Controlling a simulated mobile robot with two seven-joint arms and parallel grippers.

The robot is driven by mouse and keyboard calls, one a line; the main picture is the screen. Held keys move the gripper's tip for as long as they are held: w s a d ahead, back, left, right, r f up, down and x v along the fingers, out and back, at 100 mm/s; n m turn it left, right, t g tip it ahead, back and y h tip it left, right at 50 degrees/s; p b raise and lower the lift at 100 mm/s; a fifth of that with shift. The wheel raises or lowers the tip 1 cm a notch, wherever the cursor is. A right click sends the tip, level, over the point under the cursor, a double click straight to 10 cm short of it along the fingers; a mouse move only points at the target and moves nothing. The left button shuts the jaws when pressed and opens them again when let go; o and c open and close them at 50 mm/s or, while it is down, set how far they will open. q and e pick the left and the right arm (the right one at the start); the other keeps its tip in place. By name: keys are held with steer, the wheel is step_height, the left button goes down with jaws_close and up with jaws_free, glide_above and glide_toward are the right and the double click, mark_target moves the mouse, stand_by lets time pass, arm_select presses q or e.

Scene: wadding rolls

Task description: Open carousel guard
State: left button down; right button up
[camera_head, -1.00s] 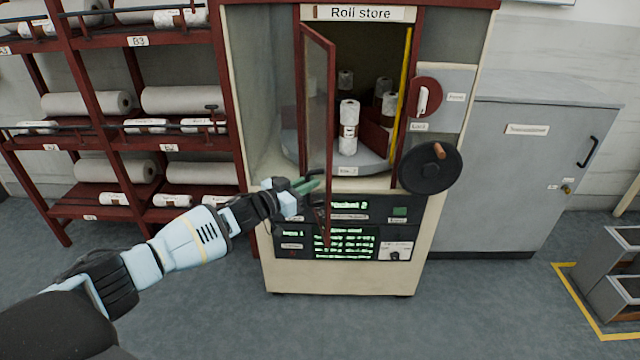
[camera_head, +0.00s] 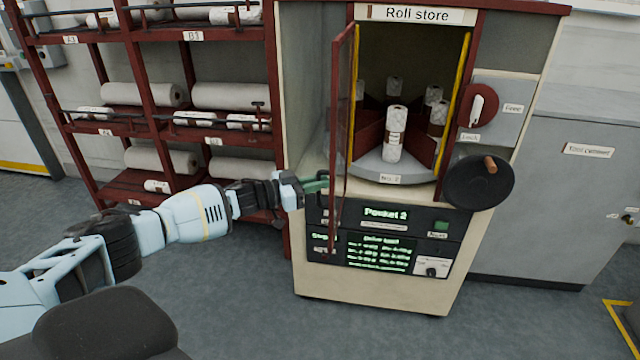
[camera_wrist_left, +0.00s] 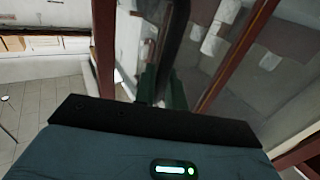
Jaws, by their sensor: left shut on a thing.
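The carousel guard (camera_head: 342,125) is a glazed door with a dark red frame on the roll store cabinet (camera_head: 307,262). It stands swung outward on its left side, leaving the opening clear. My left gripper (camera_head: 322,184) is at the guard's lower part, its green fingers shut on the guard's handle. In the left wrist view the green fingers (camera_wrist_left: 163,88) meet a dark upright bar in front of the glass; the exact contact is hard to see. Inside, the carousel (camera_head: 370,168) carries several white rolls, one upright at the front (camera_head: 395,134). My right gripper is not in view.
A black handwheel (camera_head: 478,182) and a red lock knob (camera_head: 479,104) sit right of the opening. The control panel (camera_head: 384,243) is below, reading "Pocket 2". A red rack (camera_head: 150,70) with rolls stands left, a grey cabinet (camera_head: 558,190) right. The floor in front is clear.

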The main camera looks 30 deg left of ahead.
arm_select(q)
steer(key=shift+w+a+r, duration=0.2)
steer(key=shift+r, duration=0.25)
steer(key=c, duration=1.8)
jaws_free()
steer(key=shift+o, duration=1.1)
steer(key=shift+f, duration=0.1)
steer(key=shift+o, duration=0.2)
steer(key=shift+d+f, duration=0.15)
steer(key=shift+f, duration=0.1)
steer(key=shift+s, duration=0.1)
steer(key=v, duration=0.7)
steer(key=shift+s+a, duration=0.2)
steer(key=shift+a, duration=0.05)
